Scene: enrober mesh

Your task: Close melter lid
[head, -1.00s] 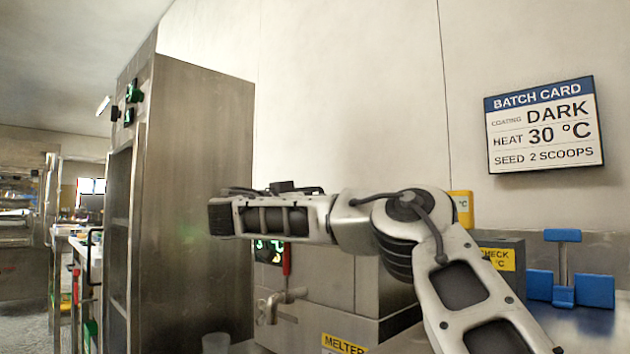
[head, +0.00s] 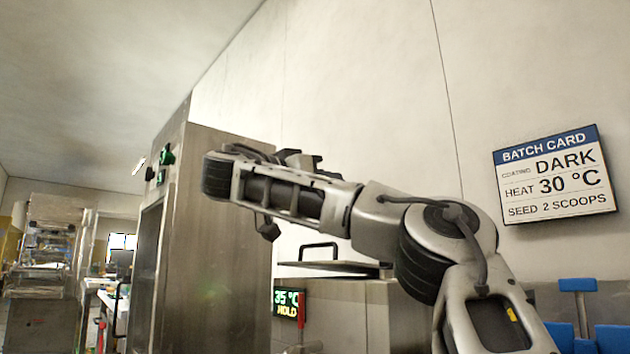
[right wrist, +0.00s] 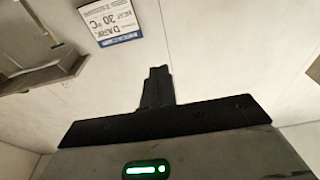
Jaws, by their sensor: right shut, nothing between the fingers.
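The melter (head: 345,315) is a steel box at lower centre in the head view, partly behind my right arm. Its lid (head: 340,267) is a thin, nearly level plate with a black arched handle (head: 319,248). The lid's right end is behind my arm, and I cannot tell whether it is fully seated. My right gripper (head: 268,230) hangs at the far end of my forearm, above and left of the handle and apart from it. In the right wrist view the gripper (right wrist: 158,75) is shut and empty, with wall behind it. My left gripper is not in view.
A tall steel cabinet (head: 215,260) stands left of the melter, behind my forearm. The display (head: 288,304) reads 35 °C HOLD. A batch card (head: 556,175) hangs on the wall at right. Blue objects (head: 578,285) stand at lower right. The wall above the melter is clear.

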